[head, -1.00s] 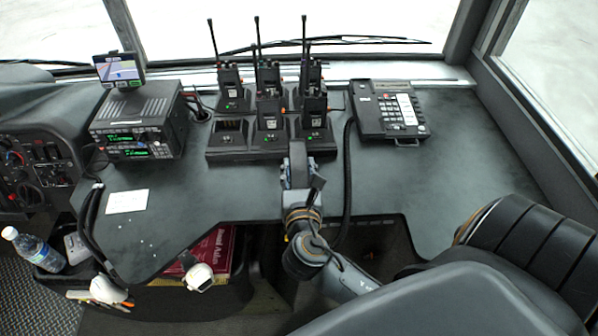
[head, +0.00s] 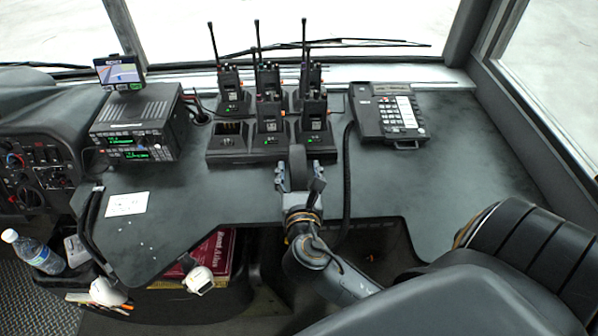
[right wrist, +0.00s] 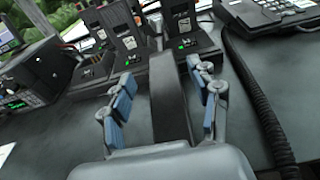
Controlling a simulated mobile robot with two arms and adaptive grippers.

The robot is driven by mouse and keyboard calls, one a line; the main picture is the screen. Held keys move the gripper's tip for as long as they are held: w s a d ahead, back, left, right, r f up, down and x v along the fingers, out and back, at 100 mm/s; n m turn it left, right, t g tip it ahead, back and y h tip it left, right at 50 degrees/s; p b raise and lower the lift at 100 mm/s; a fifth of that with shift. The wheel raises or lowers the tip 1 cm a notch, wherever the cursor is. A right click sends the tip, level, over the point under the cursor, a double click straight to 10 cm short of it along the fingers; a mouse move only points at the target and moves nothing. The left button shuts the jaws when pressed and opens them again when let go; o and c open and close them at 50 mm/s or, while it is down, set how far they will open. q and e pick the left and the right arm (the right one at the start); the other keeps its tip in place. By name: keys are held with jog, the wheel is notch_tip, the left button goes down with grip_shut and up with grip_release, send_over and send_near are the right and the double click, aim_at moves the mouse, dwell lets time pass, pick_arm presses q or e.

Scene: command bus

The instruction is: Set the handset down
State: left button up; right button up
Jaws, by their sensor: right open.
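The dark handset (head: 298,160) is a long bar on the desk, in front of the radio chargers. It also shows in the right wrist view (right wrist: 168,95), running lengthwise between my fingers. My right gripper (head: 297,178) is open around it, with one blue-padded finger on each side and visible gaps in the right wrist view (right wrist: 163,92). The handset's near end is hidden by the gripper. The desk phone (head: 386,112) sits to the right, with a black cord (head: 347,170) running down from its left side. My left gripper is not in view.
Several handheld radios (head: 269,112) stand in chargers just beyond the handset. A radio unit (head: 138,125) with a small screen is at the left, near a white card (head: 127,203). The desk (head: 430,170) right of the cord is clear. A seat fills the lower right.

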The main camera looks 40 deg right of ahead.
jog(key=b+v, duration=0.1)
jog(key=v, duration=1.1)
